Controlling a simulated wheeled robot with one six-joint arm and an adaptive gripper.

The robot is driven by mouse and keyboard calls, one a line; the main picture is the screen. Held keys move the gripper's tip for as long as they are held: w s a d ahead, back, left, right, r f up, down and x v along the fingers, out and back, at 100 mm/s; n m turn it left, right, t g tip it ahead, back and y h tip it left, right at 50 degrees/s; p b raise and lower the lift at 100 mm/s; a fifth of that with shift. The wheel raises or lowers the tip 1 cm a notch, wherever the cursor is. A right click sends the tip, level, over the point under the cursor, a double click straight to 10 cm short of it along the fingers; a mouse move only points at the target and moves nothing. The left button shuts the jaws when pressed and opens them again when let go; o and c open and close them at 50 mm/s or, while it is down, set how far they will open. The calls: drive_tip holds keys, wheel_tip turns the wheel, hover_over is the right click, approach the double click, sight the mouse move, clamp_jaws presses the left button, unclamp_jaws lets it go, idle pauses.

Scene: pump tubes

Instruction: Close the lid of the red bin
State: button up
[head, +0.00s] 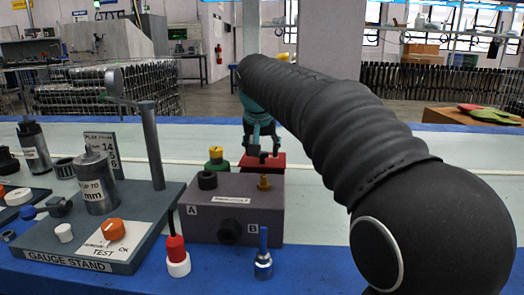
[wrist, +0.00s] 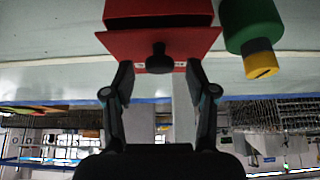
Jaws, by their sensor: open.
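The red bin (wrist: 158,7) is at the top of the wrist view. Its red lid (wrist: 120,42) shows as a flat panel with a dark strip between it and the bin body; I cannot tell its exact angle. A black knob (wrist: 159,62) sticks out from the lid. My gripper (wrist: 159,74) is open, with one finger on each side of the knob and gaps between; the fingertips are close to the lid's edge. In the head view my gripper (head: 262,152) is just above the red bin (head: 268,163), which is partly hidden behind the grey block.
A green cylinder with a yellow cap (head: 216,158) stands just left of the bin. The grey block (head: 205,215) marked A and B stands in front. A gauge stand (head: 85,262) with a post is at left. My arm covers the right side.

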drive_tip(key=v, duration=1.1)
drive_tip(key=shift+a, duration=0.1)
